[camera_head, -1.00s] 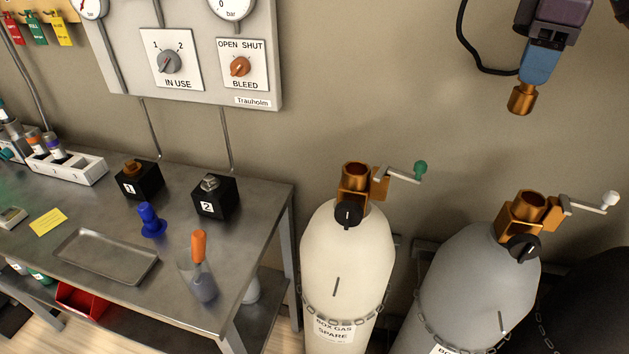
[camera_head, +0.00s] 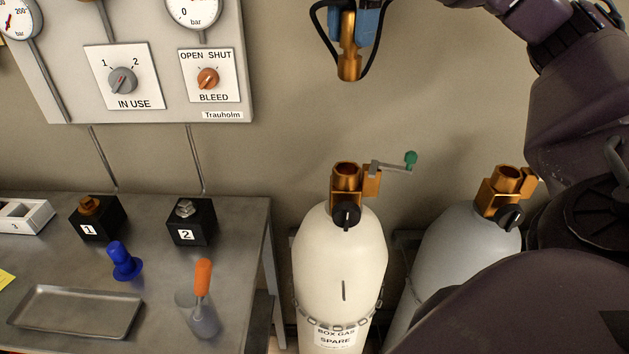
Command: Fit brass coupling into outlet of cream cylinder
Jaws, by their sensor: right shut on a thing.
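The cream cylinder (camera_head: 338,262), labelled BOX GAS SPARE, stands upright behind a chain. Its brass outlet (camera_head: 347,172) is an open socket facing up on the valve, with a black knob in front and a green-handled crank at its right. My right gripper (camera_head: 348,18) is at the top of the view, shut on the brass coupling (camera_head: 349,62). The coupling hangs down almost vertically, above the outlet in the picture and apart from it. A black hose loops around the gripper. My left gripper is not in view.
A grey cylinder (camera_head: 463,250) with a similar brass valve stands to the right, partly hidden by my arm. At left, a steel bench (camera_head: 160,285) holds black blocks, a tray (camera_head: 78,311) and a clear beaker with an orange-handled tool. A gauge panel (camera_head: 225,116) hangs above.

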